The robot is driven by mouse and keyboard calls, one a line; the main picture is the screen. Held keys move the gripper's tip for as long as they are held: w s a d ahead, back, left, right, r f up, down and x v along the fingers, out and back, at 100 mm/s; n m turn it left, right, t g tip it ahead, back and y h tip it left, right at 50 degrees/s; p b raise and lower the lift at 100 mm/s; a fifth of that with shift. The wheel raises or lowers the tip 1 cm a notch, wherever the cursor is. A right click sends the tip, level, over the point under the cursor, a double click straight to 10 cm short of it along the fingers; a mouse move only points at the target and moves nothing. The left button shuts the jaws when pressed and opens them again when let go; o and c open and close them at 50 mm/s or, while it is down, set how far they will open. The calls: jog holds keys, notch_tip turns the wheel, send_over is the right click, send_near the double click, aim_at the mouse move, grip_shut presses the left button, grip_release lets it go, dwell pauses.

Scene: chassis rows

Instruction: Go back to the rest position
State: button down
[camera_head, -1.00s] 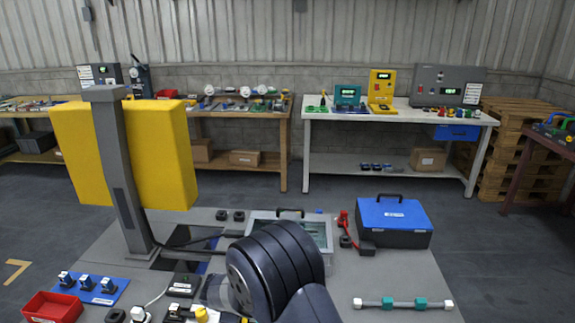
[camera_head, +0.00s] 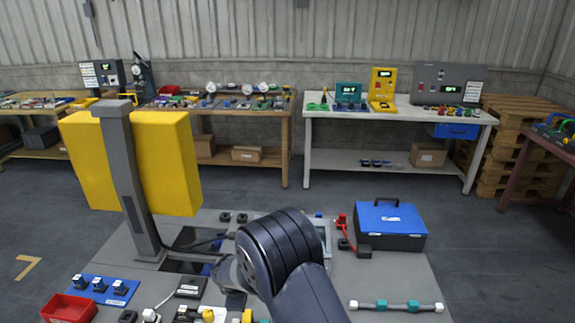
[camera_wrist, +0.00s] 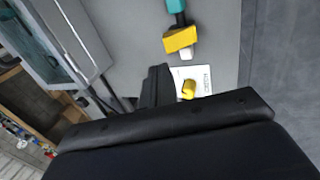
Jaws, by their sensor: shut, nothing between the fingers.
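My gripper (camera_wrist: 157,86) shows in the wrist view as dark fingers, shut and empty, above the grey bench top. A yellow knob (camera_wrist: 188,89) on a white label plate lies just right of the fingers, apart from them as far as I can see. A yellow block with a teal end (camera_wrist: 180,40) lies beyond it. In the head view my dark arm reaches over the middle of the bench, and the fingertips cannot be made out there.
The grey bench (camera_head: 385,285) holds a blue-lidded case (camera_head: 390,225), a rod with teal pieces (camera_head: 396,306), a red tray (camera_head: 68,309) and a blue mat (camera_head: 104,290). A grey post (camera_head: 130,185) with yellow panels stands at left. A clear-lidded box (camera_wrist: 50,42) lies left of my gripper.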

jog(key=b+v, duration=0.1)
jog(key=v, duration=0.7)
send_over(247, 314)
notch_tip(247, 314, down, 12)
jog(key=shift+a+f, duration=0.1)
